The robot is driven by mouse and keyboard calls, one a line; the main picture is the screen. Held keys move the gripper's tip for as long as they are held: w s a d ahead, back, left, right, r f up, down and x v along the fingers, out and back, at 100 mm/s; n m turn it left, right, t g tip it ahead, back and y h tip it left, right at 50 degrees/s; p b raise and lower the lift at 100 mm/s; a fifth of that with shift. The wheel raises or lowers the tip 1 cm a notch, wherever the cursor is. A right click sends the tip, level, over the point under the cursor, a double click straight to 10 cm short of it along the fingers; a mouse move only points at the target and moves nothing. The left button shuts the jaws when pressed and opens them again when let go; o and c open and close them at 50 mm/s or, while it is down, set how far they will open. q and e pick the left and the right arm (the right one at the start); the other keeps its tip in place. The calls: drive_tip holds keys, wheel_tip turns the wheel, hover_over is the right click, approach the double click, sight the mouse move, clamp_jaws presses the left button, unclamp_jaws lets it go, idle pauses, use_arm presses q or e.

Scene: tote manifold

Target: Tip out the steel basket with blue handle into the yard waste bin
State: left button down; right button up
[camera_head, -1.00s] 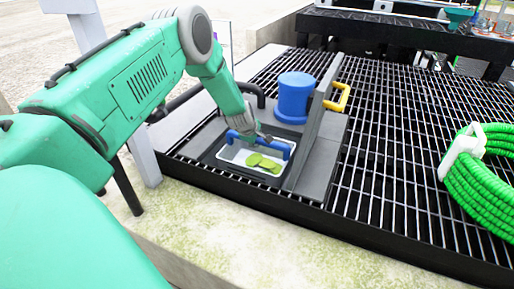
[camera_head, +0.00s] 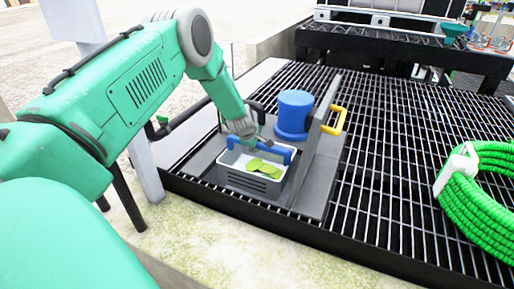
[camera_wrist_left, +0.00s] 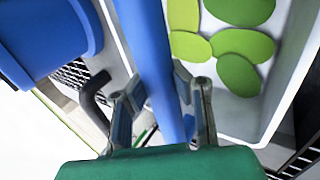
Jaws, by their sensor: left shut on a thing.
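The grey basket (camera_head: 253,185) with slots in its front wall has a blue handle (camera_head: 279,151) across the top. Several flat green pieces (camera_head: 263,167) lie inside it, and they also show in the left wrist view (camera_wrist_left: 238,75). My left gripper (camera_head: 244,137) is shut on the blue handle. In the left wrist view its fingers (camera_wrist_left: 160,108) sit on either side of the blue bar (camera_wrist_left: 146,50). The basket is roughly level and appears raised above the grey tray. I see no yard waste bin that I can make out, and my right gripper is not in view.
A blue cylinder (camera_head: 294,113) stands behind the basket. A grey upright panel (camera_head: 319,125) with a yellow handle (camera_head: 335,119) is close at its right. A green hose coil (camera_head: 478,205) lies on the black grating at right. Bare grating lies between them.

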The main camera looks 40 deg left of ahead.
use_arm(q)
wheel_tip(320, 180, up, 12)
drive_tip(key=p, duration=0.9)
drive_tip(key=shift+f, duration=0.25)
